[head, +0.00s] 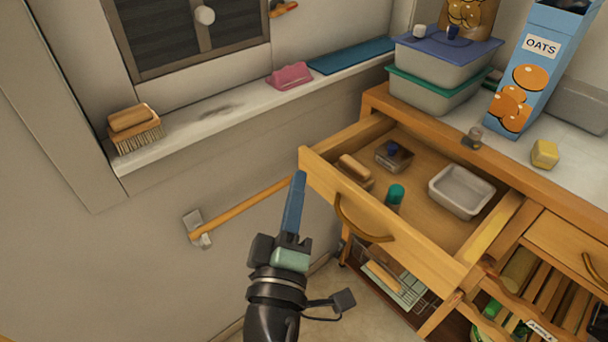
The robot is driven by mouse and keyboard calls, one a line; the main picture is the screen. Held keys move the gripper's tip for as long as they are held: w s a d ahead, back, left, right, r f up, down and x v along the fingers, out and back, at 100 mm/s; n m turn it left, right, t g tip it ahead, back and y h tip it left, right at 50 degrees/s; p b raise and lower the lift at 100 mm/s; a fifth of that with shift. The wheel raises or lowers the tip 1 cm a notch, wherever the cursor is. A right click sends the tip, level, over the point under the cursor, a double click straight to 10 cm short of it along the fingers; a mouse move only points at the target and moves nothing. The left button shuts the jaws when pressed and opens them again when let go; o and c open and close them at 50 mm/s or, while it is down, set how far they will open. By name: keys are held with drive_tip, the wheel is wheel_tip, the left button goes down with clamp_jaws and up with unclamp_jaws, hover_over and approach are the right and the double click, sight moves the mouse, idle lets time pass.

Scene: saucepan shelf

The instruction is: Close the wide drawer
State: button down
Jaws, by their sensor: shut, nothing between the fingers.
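The wide wooden drawer (425,238) is pulled well out of the cabinet, with a curved brown handle (362,222) on its front. Inside it are a wooden block-like item (355,170), a small dark container (393,158), a green-capped item (395,193) and a white tray (461,190). My gripper (298,178) is shut and empty, its blue fingers pointing up. The fingertips are at the left end of the drawer front, beside its upper corner. I cannot tell whether they touch it.
A wooden rail (245,208) runs along the wall left of the drawer. A windowsill (225,112) holds a brush and a pink item. The cabinet top bears stacked boxes (440,72) and an oats carton (535,75). Slatted shelves (535,295) lie below right.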

drive_tip(key=s+a+f+n+g+y, duration=0.15)
drive_tip(key=s+f+n, duration=0.3)
drive_tip(key=f, duration=0.55)
drive_tip(key=p, duration=0.2)
approach(311, 175)
drive_tip(key=w+a, duration=0.3)
drive_tip(key=w+d, duration=0.1)
drive_tip(key=w+d+p, duration=0.1)
drive_tip(key=shift+d+r+n, duration=0.15)
drive_tip(key=shift+d+n, duration=0.2)
drive_tip(key=shift+d, duration=0.05)
drive_tip(key=shift+w+d, duration=0.35)
drive_tip(key=shift+d, duration=0.05)
